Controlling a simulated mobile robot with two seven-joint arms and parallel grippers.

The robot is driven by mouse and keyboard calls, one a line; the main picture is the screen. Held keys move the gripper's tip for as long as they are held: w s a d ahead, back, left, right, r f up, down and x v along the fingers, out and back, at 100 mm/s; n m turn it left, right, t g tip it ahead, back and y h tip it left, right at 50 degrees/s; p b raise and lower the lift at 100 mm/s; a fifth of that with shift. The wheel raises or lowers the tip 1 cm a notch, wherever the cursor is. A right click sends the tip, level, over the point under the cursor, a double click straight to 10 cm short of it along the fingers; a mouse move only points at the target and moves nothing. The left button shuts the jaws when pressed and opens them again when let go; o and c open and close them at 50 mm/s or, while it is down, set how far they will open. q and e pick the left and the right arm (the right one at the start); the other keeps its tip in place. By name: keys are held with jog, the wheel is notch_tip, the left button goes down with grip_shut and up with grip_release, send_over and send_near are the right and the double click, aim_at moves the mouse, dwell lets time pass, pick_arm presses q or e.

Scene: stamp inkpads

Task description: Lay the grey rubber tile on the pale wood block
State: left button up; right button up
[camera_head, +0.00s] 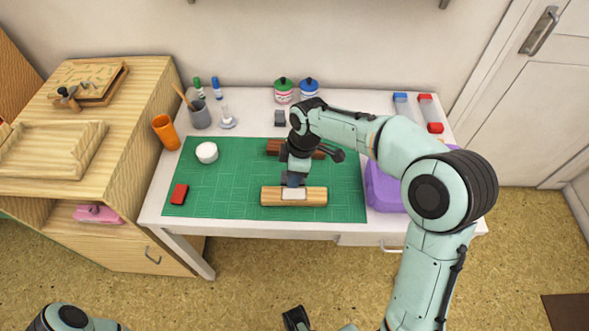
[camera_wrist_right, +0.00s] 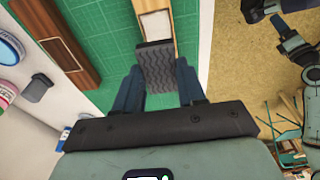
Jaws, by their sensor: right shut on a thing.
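The pale wood block (camera_head: 269,196) lies across the front part of the green mat, with a whitish patch on its top; part of it shows in the wrist view (camera_wrist_right: 155,5). My right gripper (camera_head: 292,179) is just behind the block's middle. In the wrist view its two blue-grey fingers (camera_wrist_right: 157,85) are shut on the grey rubber tile (camera_wrist_right: 157,62), which has a ridged face. The tile's far end is close to the whitish patch; I cannot tell whether they touch. A dark part at the bottom of the head view may be my left gripper (camera_head: 295,319); its jaws are unclear.
A dark brown block (camera_head: 273,147) lies behind the pale one. The green mat (camera_head: 230,185) also carries a white round dish (camera_head: 207,152) and a red pad (camera_head: 179,193). A purple box (camera_head: 380,190) stands right. Its left-middle area is clear.

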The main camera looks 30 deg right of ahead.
aim_at(293, 194)
jog(key=shift+s+d, duration=0.15)
dwell(0.3)
jog(key=shift+f+b, duration=0.8)
jog(key=shift+f, duration=0.65)
jog(key=shift+f+b, duration=1.3)
jog(key=shift+f, duration=0.7)
jog(key=o, duration=1.1)
jog(key=shift+r, duration=0.15)
